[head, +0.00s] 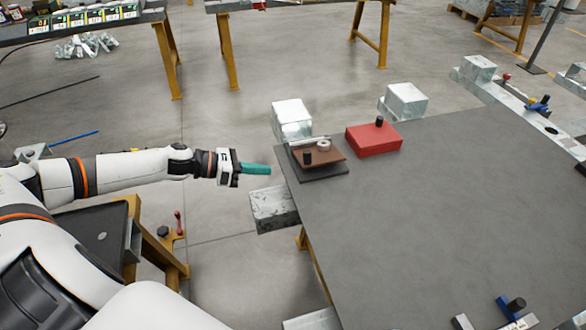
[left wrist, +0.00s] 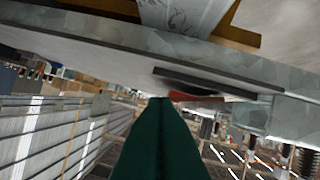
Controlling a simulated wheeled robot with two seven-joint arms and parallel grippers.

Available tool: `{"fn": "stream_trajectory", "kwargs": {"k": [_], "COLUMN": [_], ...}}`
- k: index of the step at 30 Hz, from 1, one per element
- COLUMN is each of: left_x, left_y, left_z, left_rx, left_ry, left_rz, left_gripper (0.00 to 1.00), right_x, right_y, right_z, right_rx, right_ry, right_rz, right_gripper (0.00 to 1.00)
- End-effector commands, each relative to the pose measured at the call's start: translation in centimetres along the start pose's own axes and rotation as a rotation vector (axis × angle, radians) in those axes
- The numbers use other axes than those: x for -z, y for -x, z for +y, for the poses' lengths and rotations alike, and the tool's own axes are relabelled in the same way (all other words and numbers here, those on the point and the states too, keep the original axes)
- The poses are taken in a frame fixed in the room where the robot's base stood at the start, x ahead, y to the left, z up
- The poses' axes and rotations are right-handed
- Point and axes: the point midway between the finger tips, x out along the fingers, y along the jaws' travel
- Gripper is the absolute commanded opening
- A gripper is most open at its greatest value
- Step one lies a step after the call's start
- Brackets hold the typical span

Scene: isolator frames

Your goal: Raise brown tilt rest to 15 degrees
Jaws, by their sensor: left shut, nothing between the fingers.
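In the left wrist view the shut fingers (left wrist: 161,100) point towards a dark flat edge (left wrist: 205,82), probably the base plate. My right gripper is not in view.
A red block (head: 374,140) with a black knob stands right of the rest. Metal blocks (head: 292,119) (head: 406,101) stand along the far edge. The middle of the grey table (head: 450,210) is clear. Blue-handled clamps (head: 515,310) lie at the near right.

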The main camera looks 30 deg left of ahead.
Motion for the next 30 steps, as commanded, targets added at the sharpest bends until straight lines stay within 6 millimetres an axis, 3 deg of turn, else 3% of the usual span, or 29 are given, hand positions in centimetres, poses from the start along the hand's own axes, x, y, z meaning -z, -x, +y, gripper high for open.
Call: {"fn": "stream_trajectory", "kwargs": {"k": [15, 21, 30], "left_x": [0.3, 0.2, 0.1], "left_y": [-7.7, -8.9, -8.9], "left_z": [0.1, 0.1, 0.1], "left_rx": [-0.003, -0.003, -0.002], "left_ry": [-0.001, -0.001, -0.001], "left_rz": [0.004, 0.002, 0.001], "left_gripper": [0.0, 0.0, 0.0], "right_x": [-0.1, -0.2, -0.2], "right_y": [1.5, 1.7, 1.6], "right_z": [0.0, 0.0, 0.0], "right_rx": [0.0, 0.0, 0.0], "right_ry": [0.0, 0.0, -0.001], "right_rz": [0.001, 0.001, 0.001], "right_gripper": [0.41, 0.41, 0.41]}}
